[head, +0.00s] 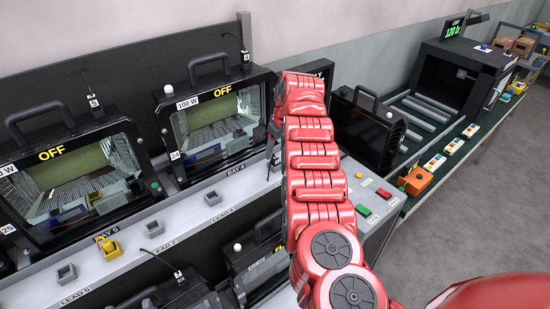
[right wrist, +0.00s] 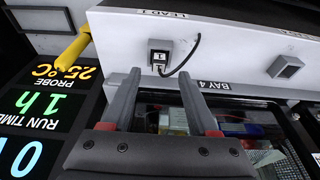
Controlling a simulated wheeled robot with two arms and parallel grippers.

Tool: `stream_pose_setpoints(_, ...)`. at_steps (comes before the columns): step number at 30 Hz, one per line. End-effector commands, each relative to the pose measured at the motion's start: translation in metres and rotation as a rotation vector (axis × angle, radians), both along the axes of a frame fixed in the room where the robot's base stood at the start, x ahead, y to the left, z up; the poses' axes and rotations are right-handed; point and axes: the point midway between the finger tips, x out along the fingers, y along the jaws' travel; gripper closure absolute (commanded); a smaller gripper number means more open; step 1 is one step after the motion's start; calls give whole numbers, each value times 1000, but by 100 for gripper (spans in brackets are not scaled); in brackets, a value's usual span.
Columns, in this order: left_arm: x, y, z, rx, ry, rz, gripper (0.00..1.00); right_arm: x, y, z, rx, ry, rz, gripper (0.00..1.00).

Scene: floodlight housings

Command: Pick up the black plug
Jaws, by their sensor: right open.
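In the right wrist view, a small black plug (right wrist: 160,58) with a pale numbered label sits in a grey holder on the white ledge (right wrist: 225,55). A black cable loops from it to the right. My right gripper (right wrist: 159,76) is open, its two fingers pointing at the plug, one to either side and seemingly just short of it. Nothing is between the fingers. My left gripper is not in view.
Floodlight housings (head: 210,125) with glass fronts and handles stand behind the ledge. Empty grey holders (head: 155,228) and a yellow plug (head: 108,246) are on the ledge. Other labelled plugs (head: 92,101) sit on housing tops. A yellow probe (right wrist: 74,48) is beside a display panel.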

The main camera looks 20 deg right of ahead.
Motion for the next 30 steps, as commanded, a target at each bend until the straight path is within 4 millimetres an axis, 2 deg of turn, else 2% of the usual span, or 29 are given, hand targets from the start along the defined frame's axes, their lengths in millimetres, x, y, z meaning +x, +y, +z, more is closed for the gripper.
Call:
stream_pose_setpoints(1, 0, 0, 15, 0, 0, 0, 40, -1, -1, -2, 1, 8, -1, 40)
stream_pose_setpoints(2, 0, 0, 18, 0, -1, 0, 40, 1, -1, -6, 0, 4, -2, 40)
stream_pose_setpoints(7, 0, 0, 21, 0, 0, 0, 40, 6, 0, -29, -1, 2, -1, 40)
stream_pose_setpoints(13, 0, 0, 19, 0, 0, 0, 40, 7, 1, -30, -2, -1, -1, 42)
stream_pose_setpoints(21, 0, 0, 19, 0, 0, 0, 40, 7, 1, -30, -2, -1, -1, 90)
stream_pose_setpoints(23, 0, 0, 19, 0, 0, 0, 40, 7, 1, -30, -2, -1, -1, 100)
stream_pose_setpoints(30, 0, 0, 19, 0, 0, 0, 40, 7, 1, -30, -2, -1, -1, 100)
